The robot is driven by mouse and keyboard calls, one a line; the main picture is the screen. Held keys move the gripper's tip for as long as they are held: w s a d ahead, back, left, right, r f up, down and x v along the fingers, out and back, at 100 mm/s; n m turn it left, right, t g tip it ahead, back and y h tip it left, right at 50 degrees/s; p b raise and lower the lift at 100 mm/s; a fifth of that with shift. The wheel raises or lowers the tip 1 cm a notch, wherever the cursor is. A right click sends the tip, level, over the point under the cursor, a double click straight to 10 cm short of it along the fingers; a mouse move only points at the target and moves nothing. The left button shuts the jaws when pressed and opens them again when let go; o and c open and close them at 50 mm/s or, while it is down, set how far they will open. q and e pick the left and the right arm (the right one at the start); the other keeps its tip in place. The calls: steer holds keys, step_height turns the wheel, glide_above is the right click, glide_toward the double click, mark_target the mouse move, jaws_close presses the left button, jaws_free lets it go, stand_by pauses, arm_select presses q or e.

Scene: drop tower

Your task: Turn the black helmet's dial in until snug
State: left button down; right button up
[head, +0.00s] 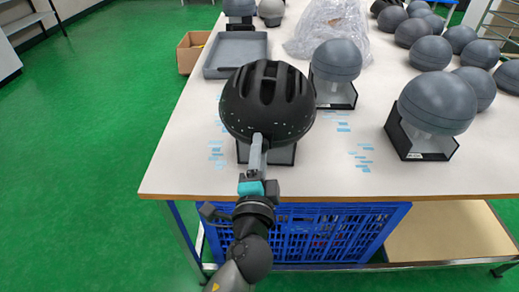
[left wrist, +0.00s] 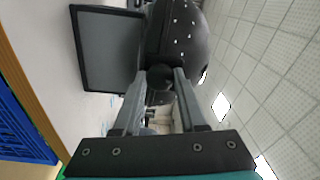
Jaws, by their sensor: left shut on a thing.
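The black helmet (head: 267,90), vented and dotted with small light spots, sits on a stand with a dark base (head: 283,156) near the table's front edge. In the left wrist view the helmet (left wrist: 184,35) fills the upper middle, beside the base's grey plate (left wrist: 108,50). A round dark dial (left wrist: 159,78) at the helmet's back edge lies between my left fingers. My left gripper (head: 256,140) reaches the helmet's near side; in the wrist view its fingertips (left wrist: 164,80) are shut on the dial, one on each side. The dial is hidden in the head view. My right gripper is out of view.
Grey dome heads on stands stand to the right, one (head: 336,60) close to the helmet and another (head: 437,103) further right. A grey tray (head: 236,52), a cardboard box (head: 188,52) and clear plastic wrap (head: 328,28) lie behind. A blue crate (head: 330,232) sits under the white table (head: 180,170).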

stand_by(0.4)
arm_select(q)
steer(key=shift+c, duration=2.2)
jaws_free()
